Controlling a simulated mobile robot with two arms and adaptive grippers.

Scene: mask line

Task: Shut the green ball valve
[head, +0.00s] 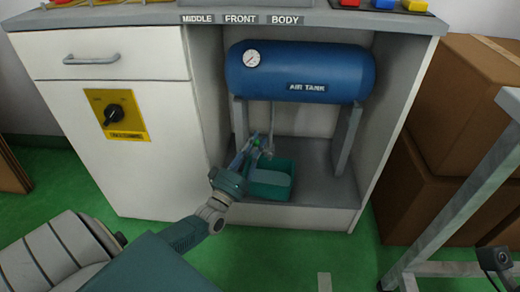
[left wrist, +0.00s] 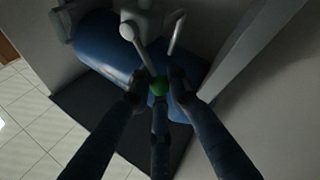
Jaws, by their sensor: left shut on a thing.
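The green ball valve (head: 257,142) hangs on a thin pipe below the blue air tank (head: 300,72), inside the open cabinet bay. In the left wrist view the green part of the valve (left wrist: 159,86) sits between my fingertips. My left gripper (head: 252,148) reaches into the bay from the front left and is shut on the valve. Its fingers (left wrist: 160,95) show on both sides of the green part and below it. The fingers hide some of the valve, and I cannot tell the handle's angle. My right gripper is not seen.
A teal bin (head: 270,180) stands on the bay floor just below the gripper. Tank legs (head: 347,140) and cabinet walls bound the bay. A yellow plate with a black knob (head: 115,115) is on the left door. Cardboard boxes (head: 440,190) stand at the right.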

